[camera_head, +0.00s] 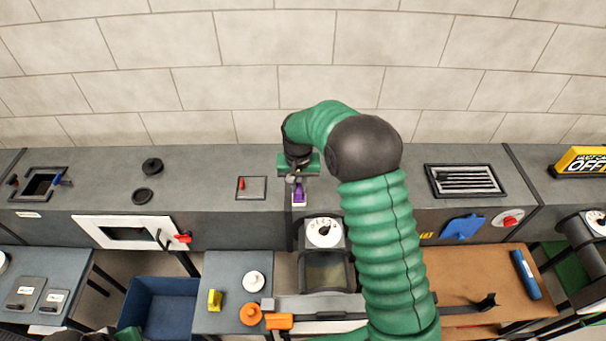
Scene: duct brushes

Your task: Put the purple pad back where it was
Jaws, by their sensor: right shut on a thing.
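My right arm, in a green ribbed sleeve, reaches up and bends over the grey duct top. My right gripper (298,179) points down near the front edge of the duct. It is shut on the small purple pad (299,195), which is partly hidden by the fingers. A small whitish patch (299,204) shows just below the pad; I cannot tell whether the pad touches it. My left gripper does not show.
The grey duct (210,170) runs along a tiled wall. A square plate (251,188) with a red handle lies left of the gripper, a slotted vent (465,180) to the right. A round white dial (324,231) stands just in front. A blue bin (160,302) is lower left.

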